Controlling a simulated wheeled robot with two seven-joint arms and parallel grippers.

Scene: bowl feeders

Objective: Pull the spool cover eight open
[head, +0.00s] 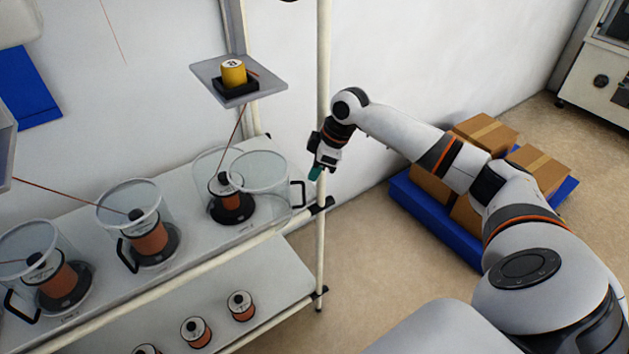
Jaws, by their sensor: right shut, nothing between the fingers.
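Three clear round spool covers stand on the upper shelf, each around a copper-coloured spool; I cannot read which one is number eight. On the rightmost, the clear front half (262,175) is swung out to the right, apart from its back half (207,165). Its black handle (299,194) is at the right end, by the shelf post. The spool (231,197) inside stands upright on a black base. My right gripper (316,173) is shut and empty, just above and right of that handle, apart from it. My left gripper is out of view.
The middle cover (130,205) and left cover (30,245) look closed. A white post (323,60) stands beside my right gripper. A small tray (205,70) with a yellow reel is above. Several spools sit on the lower shelf (275,270). Boxes (485,130) on a blue pallet stand right.

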